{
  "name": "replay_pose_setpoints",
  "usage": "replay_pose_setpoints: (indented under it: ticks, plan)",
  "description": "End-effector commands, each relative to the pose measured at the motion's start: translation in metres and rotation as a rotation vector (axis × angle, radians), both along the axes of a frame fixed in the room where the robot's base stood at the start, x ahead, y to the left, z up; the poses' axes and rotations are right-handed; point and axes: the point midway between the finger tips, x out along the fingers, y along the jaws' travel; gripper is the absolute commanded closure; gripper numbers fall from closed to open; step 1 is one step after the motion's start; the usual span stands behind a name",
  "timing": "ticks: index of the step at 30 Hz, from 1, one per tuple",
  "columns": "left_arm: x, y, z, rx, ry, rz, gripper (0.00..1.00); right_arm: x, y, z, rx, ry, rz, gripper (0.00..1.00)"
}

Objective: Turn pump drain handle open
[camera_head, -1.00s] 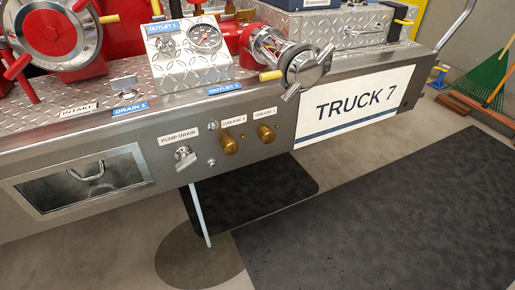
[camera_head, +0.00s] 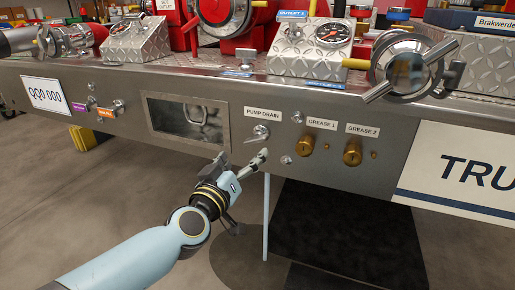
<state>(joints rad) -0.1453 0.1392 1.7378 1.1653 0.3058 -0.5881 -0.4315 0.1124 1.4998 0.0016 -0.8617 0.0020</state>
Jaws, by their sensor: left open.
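The pump drain handle (camera_head: 257,134) is a small silver lever on the truck's steel front panel. It sits just under the white PUMP DRAIN label (camera_head: 263,114). My left gripper (camera_head: 245,163) comes in from the lower left, just below the handle. Its fingers are open and look empty. One dark fingertip lies close to the handle's lower right; I cannot tell whether it touches. A thin pale stream or pipe (camera_head: 266,215) runs down below the panel under the handle. My right gripper is not in view.
Two brass grease knobs (camera_head: 304,146) sit right of the handle. A large silver outlet cap (camera_head: 408,68) juts out above right. Dark mats (camera_head: 330,225) lie on the floor below.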

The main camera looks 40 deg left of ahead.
Motion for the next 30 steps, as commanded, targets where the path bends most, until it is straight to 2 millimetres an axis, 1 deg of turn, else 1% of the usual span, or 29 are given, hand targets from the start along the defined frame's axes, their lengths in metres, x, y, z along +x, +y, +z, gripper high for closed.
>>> replay_pose_setpoints:
  ticks: [1,6,9,13,18,25,30]
  plan:
    - [0.010,0.002,0.001,0.001,-0.003,0.000,0.15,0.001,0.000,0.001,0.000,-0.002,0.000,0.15]
    - [0.044,0.010,-0.001,0.002,0.000,-0.002,0.15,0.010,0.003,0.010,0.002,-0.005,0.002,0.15]
    - [0.062,0.015,-0.001,0.001,0.000,-0.001,0.15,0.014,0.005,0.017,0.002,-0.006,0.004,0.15]
    - [0.077,0.018,-0.001,0.001,0.002,-0.002,0.15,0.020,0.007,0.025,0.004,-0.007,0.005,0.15]
    - [0.085,0.020,-0.001,0.000,0.002,-0.002,0.15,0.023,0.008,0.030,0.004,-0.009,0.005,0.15]
    - [0.085,0.020,0.000,0.000,0.002,-0.002,0.15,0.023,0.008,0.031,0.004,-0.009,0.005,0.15]
    - [0.085,0.020,0.000,0.001,0.003,-0.002,0.38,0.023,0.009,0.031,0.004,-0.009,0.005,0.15]
